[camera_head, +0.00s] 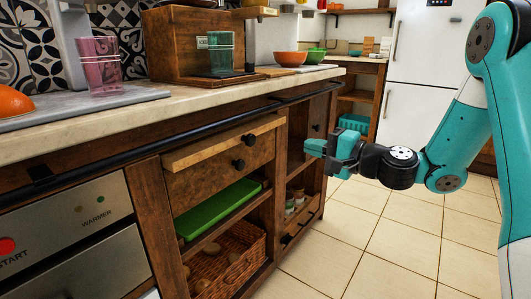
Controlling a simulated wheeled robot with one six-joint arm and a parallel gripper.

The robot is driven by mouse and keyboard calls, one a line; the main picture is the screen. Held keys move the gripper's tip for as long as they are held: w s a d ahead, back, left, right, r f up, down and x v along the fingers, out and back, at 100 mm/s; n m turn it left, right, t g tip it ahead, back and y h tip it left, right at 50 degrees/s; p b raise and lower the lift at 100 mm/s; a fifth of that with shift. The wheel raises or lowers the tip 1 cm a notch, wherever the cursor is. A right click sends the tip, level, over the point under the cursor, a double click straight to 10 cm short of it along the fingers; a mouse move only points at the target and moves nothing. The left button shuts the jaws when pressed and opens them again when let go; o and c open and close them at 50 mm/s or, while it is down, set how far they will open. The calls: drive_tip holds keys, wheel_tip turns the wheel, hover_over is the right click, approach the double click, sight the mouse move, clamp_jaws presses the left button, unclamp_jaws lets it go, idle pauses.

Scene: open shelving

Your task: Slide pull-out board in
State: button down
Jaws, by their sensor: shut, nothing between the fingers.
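The pull-out board (222,145) is a light wooden slab in the cabinet front under the counter, above a drawer front with a dark knob (238,163). Its front edge sits a little proud of the cabinet face; another dark knob (250,139) is near its right part. My teal gripper (306,147) is shut and empty. In the picture it is to the right of the board, apart from it, in front of the open shelves.
A dark rail (190,133) runs along the counter (160,118) just above the board. Below are a green tray (215,210) and a wicker basket (230,260). A warmer panel (70,235) is at left. Tiled floor (375,240) is clear at right.

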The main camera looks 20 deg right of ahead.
sight(257, 132)
drive_tip(key=p+x, duration=0.1)
drive_tip(key=x, duration=1.2)
drive_tip(key=shift+w+a, duration=0.2)
drive_tip(key=shift+w, duration=0.15)
